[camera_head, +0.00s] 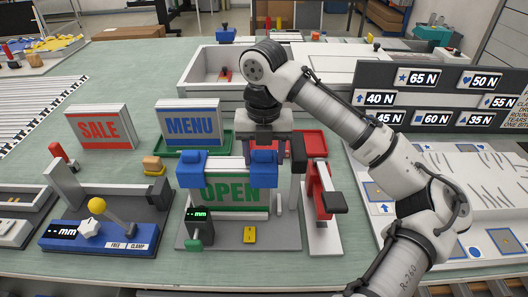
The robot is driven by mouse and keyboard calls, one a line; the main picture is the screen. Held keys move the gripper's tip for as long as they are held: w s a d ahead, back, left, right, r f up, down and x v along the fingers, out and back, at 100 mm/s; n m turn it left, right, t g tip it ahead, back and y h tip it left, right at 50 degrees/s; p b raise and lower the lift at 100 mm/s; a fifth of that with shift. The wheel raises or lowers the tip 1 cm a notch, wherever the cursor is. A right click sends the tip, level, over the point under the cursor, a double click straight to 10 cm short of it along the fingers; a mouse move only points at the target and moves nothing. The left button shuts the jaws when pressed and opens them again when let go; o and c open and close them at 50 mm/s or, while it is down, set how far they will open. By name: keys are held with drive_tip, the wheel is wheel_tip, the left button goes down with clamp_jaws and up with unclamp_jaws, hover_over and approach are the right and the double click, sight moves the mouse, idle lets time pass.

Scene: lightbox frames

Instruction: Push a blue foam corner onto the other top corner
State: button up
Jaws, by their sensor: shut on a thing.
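The OPEN lightbox frame (225,193) stands upright in a grey fixture at the front middle of the bench. One blue foam corner (191,169) sits at its top left corner. A second blue foam corner (264,171) is at its top right corner, below my gripper (267,154). My gripper points down from above and is shut on this right foam corner. Whether this corner is fully seated on the frame cannot be told, as the fingers and the foam hide the contact.
A MENU box (191,125) on a green tray and a SALE box (99,128) stand behind left. A red tray (311,143) lies behind my gripper. A red clamp (320,190) stands close at right, a blue-based gauge (98,238) at left. A weight board (440,95) stands back right.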

drive_tip(key=o, duration=1)
drive_tip(key=shift+o, duration=0.2)
